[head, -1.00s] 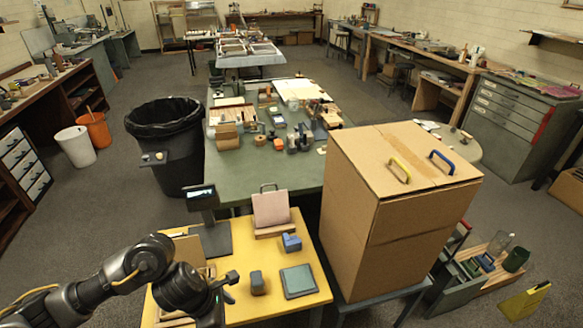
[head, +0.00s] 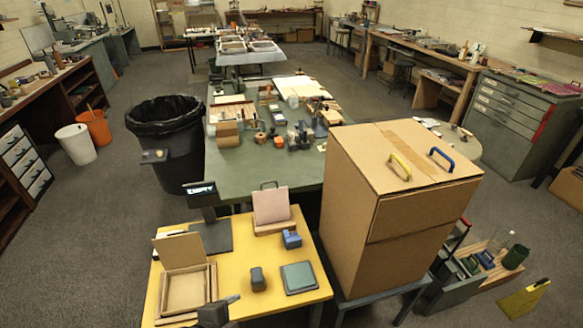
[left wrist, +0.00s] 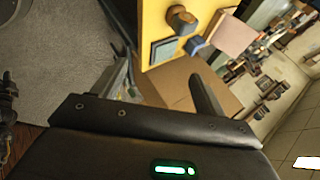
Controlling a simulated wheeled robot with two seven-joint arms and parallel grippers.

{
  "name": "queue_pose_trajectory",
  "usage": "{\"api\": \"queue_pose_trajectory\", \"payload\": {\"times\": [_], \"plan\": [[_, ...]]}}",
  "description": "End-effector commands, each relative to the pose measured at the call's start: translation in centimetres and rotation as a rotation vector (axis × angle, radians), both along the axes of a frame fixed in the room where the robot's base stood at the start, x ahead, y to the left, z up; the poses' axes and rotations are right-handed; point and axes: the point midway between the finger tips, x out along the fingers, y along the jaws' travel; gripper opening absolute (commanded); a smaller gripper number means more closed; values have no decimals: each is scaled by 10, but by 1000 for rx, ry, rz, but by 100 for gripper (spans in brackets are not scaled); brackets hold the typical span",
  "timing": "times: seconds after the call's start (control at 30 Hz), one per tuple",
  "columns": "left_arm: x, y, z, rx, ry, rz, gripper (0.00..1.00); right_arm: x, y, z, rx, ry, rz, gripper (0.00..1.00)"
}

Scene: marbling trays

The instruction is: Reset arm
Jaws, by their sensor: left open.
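My left gripper (head: 223,306) shows only by its dark fingertips at the bottom edge of the head view, in front of the yellow table's near part. It is open, with nothing between its fingers. In the left wrist view its two fingers (left wrist: 165,92) stand apart, with the yellow table (left wrist: 158,18) beyond them. The rest of my left arm is out of the head view. My right gripper is in neither view.
On the yellow table (head: 240,263) are an open wooden frame box (head: 211,282), a dark block (head: 258,279), a grey-green pad (head: 298,277), a blue block (head: 291,239) and a pink board (head: 271,207). A large cardboard box (head: 385,235) stands to the right.

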Motion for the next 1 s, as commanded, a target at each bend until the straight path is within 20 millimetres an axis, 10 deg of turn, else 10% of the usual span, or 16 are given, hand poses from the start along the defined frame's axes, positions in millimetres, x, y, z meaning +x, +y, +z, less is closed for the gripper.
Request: {"api": "queue_pose_trajectory", "payload": {"times": [0.47, 1.0], "plan": [[-135, 111, -46, -406, 533, 1208, 73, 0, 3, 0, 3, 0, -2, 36], [-124, 109, -242, -354, 600, 1232, 73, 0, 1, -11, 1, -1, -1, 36]]}}
